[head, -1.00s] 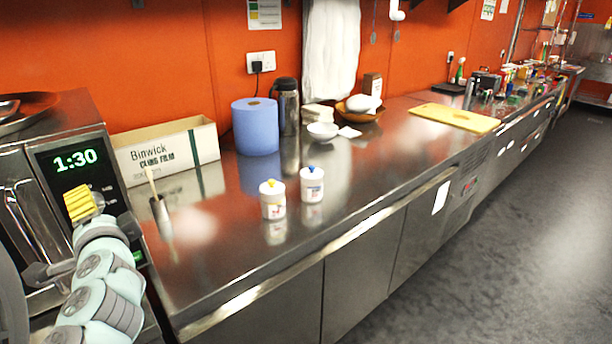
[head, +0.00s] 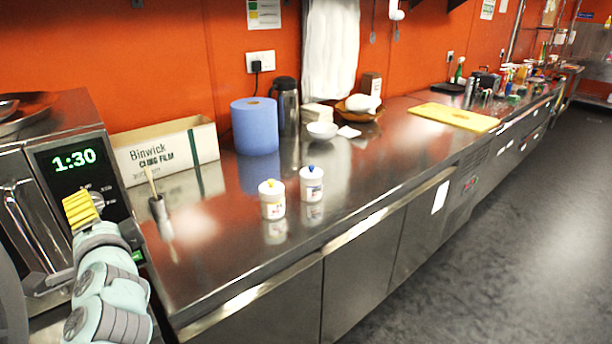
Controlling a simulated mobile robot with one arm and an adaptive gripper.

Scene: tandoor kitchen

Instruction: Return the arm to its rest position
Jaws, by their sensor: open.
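My arm (head: 112,286), pale mint with grey bands, is at the lower left, folded in front of the microwave (head: 80,165). I cannot make out the fingers of my gripper in this view. A yellow ribbed thing (head: 80,209) shows just above the top of the arm, in front of the microwave's panel. I cannot tell what it is or whether it touches the arm.
The steel counter (head: 215,265) runs to the back right. On it are a cling film box (head: 165,150), a blue roll (head: 255,126), two white pots (head: 271,199) (head: 311,184) and a yellow board (head: 453,116). Grey floor (head: 500,240) is clear at right.

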